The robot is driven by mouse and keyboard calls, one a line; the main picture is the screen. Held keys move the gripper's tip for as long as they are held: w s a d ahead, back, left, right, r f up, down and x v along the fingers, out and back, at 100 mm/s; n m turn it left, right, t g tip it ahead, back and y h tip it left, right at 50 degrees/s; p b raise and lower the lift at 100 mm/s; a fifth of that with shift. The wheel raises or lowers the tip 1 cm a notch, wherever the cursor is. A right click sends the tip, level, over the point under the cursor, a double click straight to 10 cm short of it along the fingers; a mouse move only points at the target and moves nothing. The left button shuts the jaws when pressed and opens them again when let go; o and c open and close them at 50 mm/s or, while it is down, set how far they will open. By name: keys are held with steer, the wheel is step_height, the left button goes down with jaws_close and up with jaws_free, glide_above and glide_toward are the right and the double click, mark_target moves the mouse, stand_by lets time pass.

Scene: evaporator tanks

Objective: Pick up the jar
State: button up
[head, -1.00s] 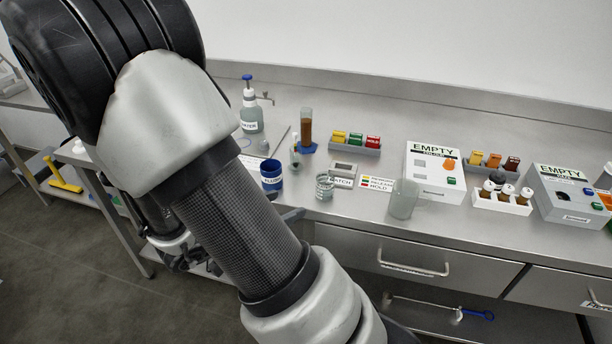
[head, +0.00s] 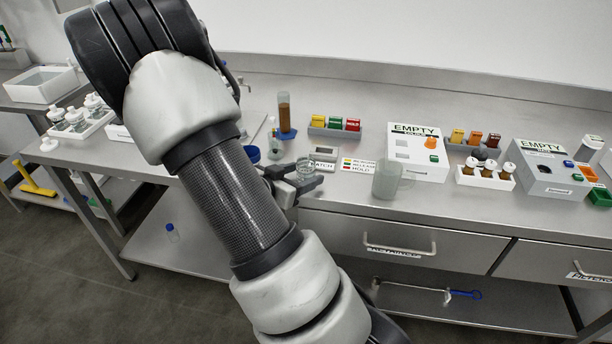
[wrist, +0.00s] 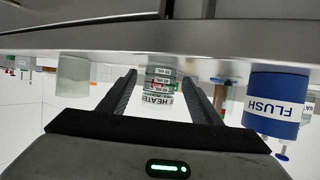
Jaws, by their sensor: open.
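A small clear jar (head: 307,166) with printed markings stands upright near the front edge of the steel bench. In the wrist view, which shows the bench upside down, the labelled jar (wrist: 159,88) appears between my two fingers. My gripper (head: 299,181) is open and empty, low at the bench's front edge beside the jar. In the wrist view my gripper (wrist: 160,78) has one finger on each side of the jar, with gaps visible. Whether the jar is fully between the fingertips in depth, I cannot tell. My arm hides part of the bench to the left.
A blue FLUSH cup (wrist: 275,103) stands close on one side, a frosted jug (head: 387,180) on the other. Behind are a small scale (head: 323,155), a label card (head: 357,166) and a brown-filled cylinder (head: 284,113). A drawer handle (head: 400,248) juts out below.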

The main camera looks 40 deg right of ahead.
steer(key=shift+x, duration=0.95)
steer(key=shift+c, duration=0.4)
steer(key=c, duration=1.2)
